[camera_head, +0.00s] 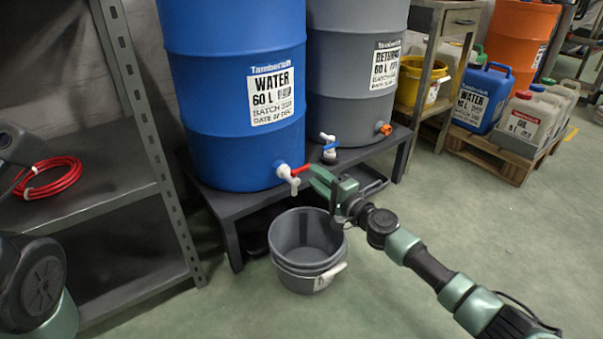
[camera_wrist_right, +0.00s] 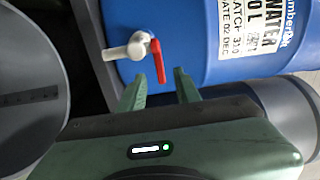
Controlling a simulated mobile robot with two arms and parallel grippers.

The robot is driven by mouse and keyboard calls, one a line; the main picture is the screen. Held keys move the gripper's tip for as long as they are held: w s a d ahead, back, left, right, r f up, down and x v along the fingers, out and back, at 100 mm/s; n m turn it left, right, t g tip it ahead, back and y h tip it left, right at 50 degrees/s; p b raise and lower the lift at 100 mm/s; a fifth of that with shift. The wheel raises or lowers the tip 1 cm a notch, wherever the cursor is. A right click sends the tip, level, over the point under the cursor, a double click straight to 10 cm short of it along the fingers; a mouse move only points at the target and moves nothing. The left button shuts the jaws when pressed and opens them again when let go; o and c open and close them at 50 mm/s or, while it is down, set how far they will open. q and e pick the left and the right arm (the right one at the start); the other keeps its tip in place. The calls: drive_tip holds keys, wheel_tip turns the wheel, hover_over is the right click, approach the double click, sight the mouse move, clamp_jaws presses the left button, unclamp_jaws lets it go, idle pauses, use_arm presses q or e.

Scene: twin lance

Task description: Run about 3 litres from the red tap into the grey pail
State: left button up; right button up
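The red tap is a white spout with a red lever (camera_head: 301,170), low on the blue water drum (camera_head: 225,95). The lever also shows in the wrist view (camera_wrist_right: 158,62). The grey pail (camera_head: 293,284) stands on the floor below the tap, its mouth upward; its inside looks empty. The pail fills the left of the wrist view (camera_wrist_right: 32,125), with dark marks on its inner wall. No water stream shows. My right gripper (camera_wrist_right: 160,84) is open and empty, its fingertips just short of the lever. My left gripper's fingers are not seen.
The drums stand on a dark low bench (camera_head: 228,205). A grey drum (camera_head: 345,105) beside the blue one has an orange-ended tap (camera_head: 384,128). A blue-handled tap (camera_head: 328,146) sits in front. A shelf with a red hose (camera_head: 50,178) is at left. Open floor lies right.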

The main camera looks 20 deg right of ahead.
sight(306, 170)
drive_tip(key=b+x, duration=0.2)
drive_tip(key=x, duration=0.3)
drive_tip(key=shift+f, duration=0.1)
drive_tip(key=shift+w+a, duration=0.15)
drive_tip(key=shift+w, duration=0.25)
clamp_jaws()
